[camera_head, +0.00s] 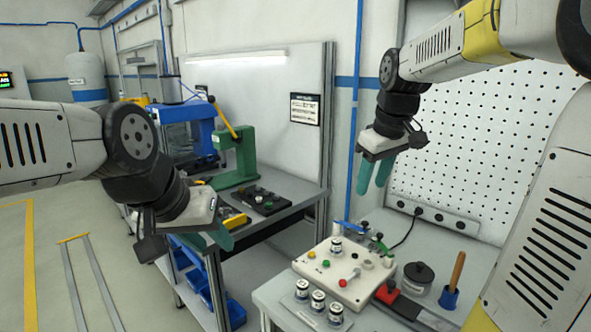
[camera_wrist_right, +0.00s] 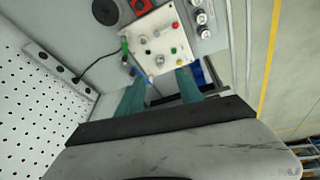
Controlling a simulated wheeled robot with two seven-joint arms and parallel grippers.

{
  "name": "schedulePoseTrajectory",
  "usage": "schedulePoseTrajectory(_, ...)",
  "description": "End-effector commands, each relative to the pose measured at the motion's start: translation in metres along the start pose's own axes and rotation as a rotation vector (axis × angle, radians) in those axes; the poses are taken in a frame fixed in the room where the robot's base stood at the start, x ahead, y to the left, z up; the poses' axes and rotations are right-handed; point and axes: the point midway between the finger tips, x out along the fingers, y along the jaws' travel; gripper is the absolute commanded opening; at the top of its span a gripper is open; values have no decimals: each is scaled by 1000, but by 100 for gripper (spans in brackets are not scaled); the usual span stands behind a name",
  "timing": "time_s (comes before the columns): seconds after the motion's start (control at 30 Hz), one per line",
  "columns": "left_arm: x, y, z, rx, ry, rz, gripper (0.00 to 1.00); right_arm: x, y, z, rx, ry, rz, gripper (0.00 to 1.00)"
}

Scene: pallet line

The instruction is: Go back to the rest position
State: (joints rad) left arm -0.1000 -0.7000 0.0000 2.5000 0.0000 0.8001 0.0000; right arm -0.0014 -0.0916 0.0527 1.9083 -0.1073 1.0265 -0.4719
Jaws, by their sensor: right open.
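My right gripper (camera_head: 373,178) hangs in the air above the back of the near workbench in the head view, its two green fingers pointing down. In the right wrist view its fingers (camera_wrist_right: 160,92) stand apart with nothing held between them; the bench fixture shows beyond them. My left gripper (camera_head: 220,237) is at the lower left of the head view, in front of the far bench. One green finger shows clearly; the other is mostly hidden by the gripper body, so its opening is unclear.
The near bench holds a beige control box (camera_head: 345,272), several small jars (camera_head: 318,302), a black round lidded pot (camera_head: 418,275) and a wooden-handled tool in a blue holder (camera_head: 452,285). A pegboard (camera_head: 470,140) stands behind. A green press (camera_head: 240,155) is on the far bench.

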Motion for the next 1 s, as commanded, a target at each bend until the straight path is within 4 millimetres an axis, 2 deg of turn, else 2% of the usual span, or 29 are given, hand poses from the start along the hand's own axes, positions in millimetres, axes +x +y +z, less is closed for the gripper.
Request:
schedulePoseTrajectory(0.03, 0, 0, 0, 0, 0, 0, 36, -9, -13, 14, 41, 26, 5, 43)
schedulePoseTrajectory(0.2, 0, 0, 0, 0, 0, 0, 36, -24, -50, 57, 197, 113, 5, 43)
schedulePoseTrajectory(0.4, 0, 0, 0, 0, 0, 0, 36, -24, -90, 105, 372, 205, -19, 43)
schedulePoseTrajectory(0.5, 0, 0, 0, 0, 0, 0, 36, -21, -104, 121, 435, 238, -32, 43)
schedulePoseTrajectory(0.7, 0, 0, 0, 0, 0, 0, 36, -15, -116, 136, 493, 266, -47, 43)
schedulePoseTrajectory(1.0, 0, 0, 0, 0, 0, 0, 36, -15, -117, 136, 497, 267, -48, 43)
